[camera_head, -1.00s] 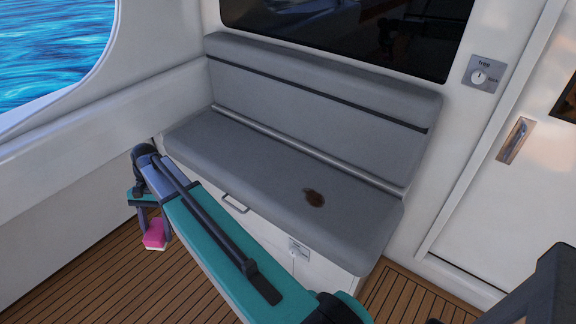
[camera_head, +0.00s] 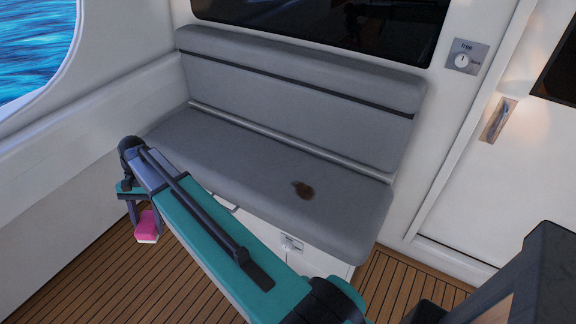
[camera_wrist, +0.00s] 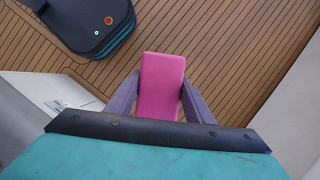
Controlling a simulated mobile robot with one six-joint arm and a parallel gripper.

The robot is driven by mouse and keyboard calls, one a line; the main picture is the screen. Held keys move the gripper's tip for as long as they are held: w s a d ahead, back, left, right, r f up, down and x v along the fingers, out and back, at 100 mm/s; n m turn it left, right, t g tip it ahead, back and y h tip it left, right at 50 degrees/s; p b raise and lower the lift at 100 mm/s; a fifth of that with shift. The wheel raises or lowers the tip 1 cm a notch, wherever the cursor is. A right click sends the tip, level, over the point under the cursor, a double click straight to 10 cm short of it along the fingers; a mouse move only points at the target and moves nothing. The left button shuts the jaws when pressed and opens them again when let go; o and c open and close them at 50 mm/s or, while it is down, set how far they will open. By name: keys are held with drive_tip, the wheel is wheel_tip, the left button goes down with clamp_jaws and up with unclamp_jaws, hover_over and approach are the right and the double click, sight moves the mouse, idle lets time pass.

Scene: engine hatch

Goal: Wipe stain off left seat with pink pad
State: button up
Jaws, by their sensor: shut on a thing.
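The grey bench seat (camera_head: 230,150) stands against the cabin wall in the head view. A dark brown stain (camera_head: 304,190) lies on its cushion, toward the right end. My gripper (camera_head: 146,222) hangs to the left of the seat's front, low over the wooden floor. It is shut on the pink pad (camera_head: 147,225), whose underside edge is white. In the wrist view the pink pad (camera_wrist: 161,84) sits between my two fingers. The pad is apart from the seat and the stain.
The wooden deck (camera_head: 90,285) is clear below my arm. A cabinet front with a handle and a small switch plate (camera_head: 291,243) is under the seat. A white door with a handle (camera_head: 498,120) is at the right. A white side wall (camera_head: 50,170) rises at the left.

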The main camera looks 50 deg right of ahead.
drive_tip(key=d+f+m+t+p, duration=0.15)
drive_tip(key=d+m, duration=0.35)
drive_tip(key=d, duration=1)
drive_tip(key=s+d+f+m+t+p, duration=0.1)
drive_tip(key=s+d+m, duration=0.3)
drive_tip(key=d, duration=0.8)
drive_tip(key=s+d+f+m+t+p, duration=0.1)
drive_tip(key=s+d, duration=0.5)
drive_tip(key=d, duration=0.6)
drive_tip(key=s+d+f+m+t+p, duration=0.1)
drive_tip(key=s+d+m+t+p, duration=0.2)
drive_tip(key=d+m, duration=0.5)
drive_tip(key=s+d+p, duration=0.1)
drive_tip(key=s+d, duration=0.1)
drive_tip(key=d, duration=0.2)
drive_tip(key=shift+d+f+h, duration=0.15)
drive_tip(key=shift+d+h, duration=0.15)
drive_tip(key=shift+h, duration=0.1)
drive_tip(key=shift+s+f, duration=0.1)
drive_tip(key=shift+f, duration=0.05)
